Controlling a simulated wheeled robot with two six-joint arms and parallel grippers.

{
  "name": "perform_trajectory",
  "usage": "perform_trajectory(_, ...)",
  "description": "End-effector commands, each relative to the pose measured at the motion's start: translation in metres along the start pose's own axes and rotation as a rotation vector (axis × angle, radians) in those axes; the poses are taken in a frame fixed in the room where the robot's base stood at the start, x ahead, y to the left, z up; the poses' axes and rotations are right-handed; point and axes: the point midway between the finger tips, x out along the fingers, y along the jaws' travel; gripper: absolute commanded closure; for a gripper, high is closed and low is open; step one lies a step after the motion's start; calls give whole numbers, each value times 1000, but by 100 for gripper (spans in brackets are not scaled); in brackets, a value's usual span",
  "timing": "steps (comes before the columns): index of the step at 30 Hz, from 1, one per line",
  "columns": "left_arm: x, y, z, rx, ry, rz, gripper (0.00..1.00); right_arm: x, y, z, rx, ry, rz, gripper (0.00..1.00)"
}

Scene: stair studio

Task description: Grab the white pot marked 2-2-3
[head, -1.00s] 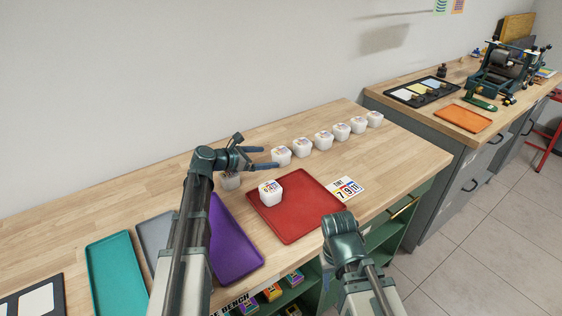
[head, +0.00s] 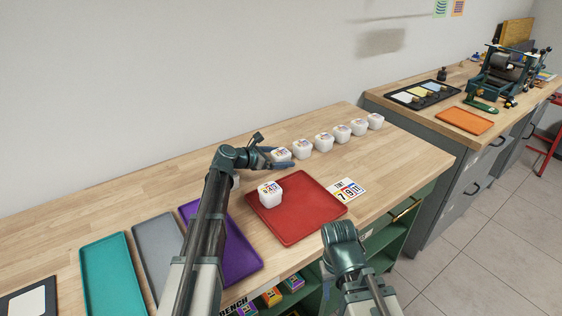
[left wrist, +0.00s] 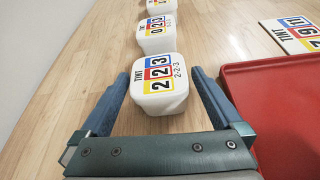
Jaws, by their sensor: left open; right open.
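The white pot marked 2-2-3 (left wrist: 159,88) stands upright on the wooden bench in the left wrist view, its label readable on top. It also shows in the head view (head: 281,155), at the near end of a row of white pots. My left gripper (head: 281,163) is open, and in the left wrist view its blue fingers (left wrist: 160,85) lie on either side of the pot, with small gaps. My right gripper is hidden below its wrist in the head view.
A red tray (head: 311,218) with another white pot (head: 270,194) lies in front. A tint card (head: 346,190) is beside the tray. More white pots (head: 324,142) continue the row rightward. Purple (head: 243,247), grey and teal trays lie to the left.

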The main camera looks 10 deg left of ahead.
Motion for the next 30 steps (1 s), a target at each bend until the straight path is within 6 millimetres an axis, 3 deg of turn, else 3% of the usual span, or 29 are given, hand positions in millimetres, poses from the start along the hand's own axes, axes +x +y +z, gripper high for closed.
perform_trajectory(3,-1,0,0,0,0,0,0,-1,0,0,0,0,0,50)
perform_trajectory(18,-1,0,0,0,0,0,88,-1,0,0,0,0,0,50)
perform_trajectory(30,-4,1,7,0,0,0,88,-8,1,0,0,0,0,50)
